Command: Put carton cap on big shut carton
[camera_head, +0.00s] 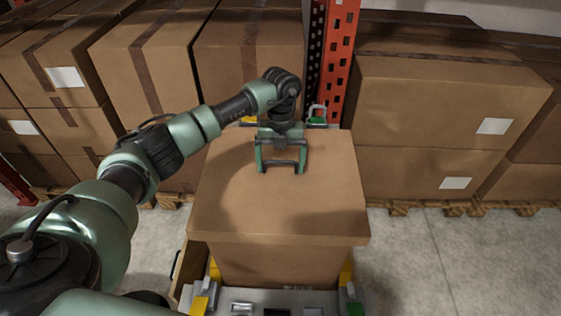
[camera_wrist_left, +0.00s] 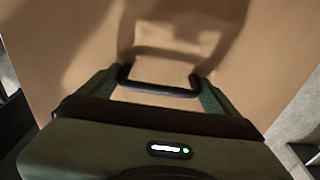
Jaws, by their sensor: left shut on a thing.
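The carton cap (camera_head: 235,200) is a wide, flat brown lid over the big carton (camera_head: 280,267). Its front rim overhangs the carton's front wall. I cannot tell whether the cap rests fully on the carton or sits slightly above it. The exact contact is unclear. My right gripper is out of view.
The carton stands on a grey base (camera_head: 242,300) with yellow and green corner pieces. Large taped cartons (camera_head: 440,105) on pallets line the back, left and right. A red rack post (camera_head: 337,65) rises behind. The concrete floor (camera_head: 450,265) at right is clear.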

